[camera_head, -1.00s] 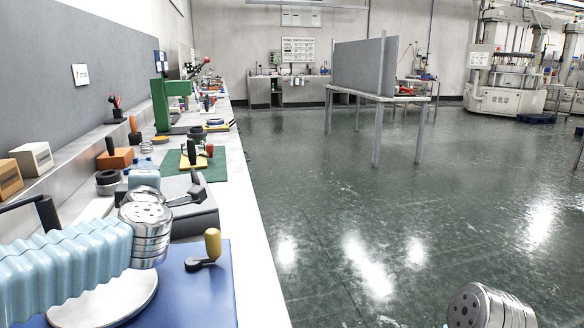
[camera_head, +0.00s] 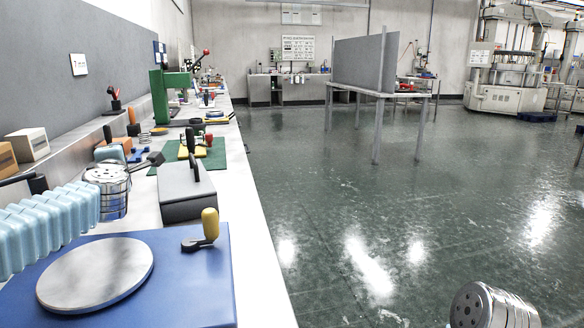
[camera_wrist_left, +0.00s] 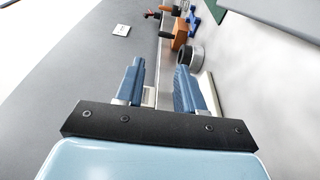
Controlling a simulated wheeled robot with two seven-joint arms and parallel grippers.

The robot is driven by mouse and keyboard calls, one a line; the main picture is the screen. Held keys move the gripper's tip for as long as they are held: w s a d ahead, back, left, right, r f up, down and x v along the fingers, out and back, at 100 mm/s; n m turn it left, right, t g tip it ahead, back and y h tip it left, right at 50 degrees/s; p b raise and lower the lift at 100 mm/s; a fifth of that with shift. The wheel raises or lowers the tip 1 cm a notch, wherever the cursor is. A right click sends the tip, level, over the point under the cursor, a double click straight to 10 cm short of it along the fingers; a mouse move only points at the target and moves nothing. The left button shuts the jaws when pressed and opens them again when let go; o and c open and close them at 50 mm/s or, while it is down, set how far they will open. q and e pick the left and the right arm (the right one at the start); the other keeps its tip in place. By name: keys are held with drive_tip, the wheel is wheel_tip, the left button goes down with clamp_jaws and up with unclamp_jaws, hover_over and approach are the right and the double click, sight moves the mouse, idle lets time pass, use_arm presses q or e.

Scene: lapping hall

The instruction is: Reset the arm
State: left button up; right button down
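My left arm comes in from the left in the camera_head view, its metal wrist over the bench. The light-blue hand just beyond the wrist is mostly hidden by it. In the left wrist view my left gripper (camera_wrist_left: 160,75) is open, its two blue fingers apart with nothing between them. Beyond the fingers lie a dark ring-shaped part (camera_wrist_left: 190,56) and an orange block (camera_wrist_left: 181,33). My right arm shows only as a metal end at the bottom right of the camera_head view; its gripper is out of sight.
A blue base (camera_head: 190,285) with a round grey plate (camera_head: 97,272) and a yellow-handled crank (camera_head: 209,224) sits in front. Behind are a grey box (camera_head: 187,195), a green mat (camera_head: 216,160) and a green press (camera_head: 157,97). The floor (camera_head: 330,200) right of the bench is clear.

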use_arm(q)
drive_tip(key=v, duration=1.3)
drive_tip(key=shift+s, duration=0.15)
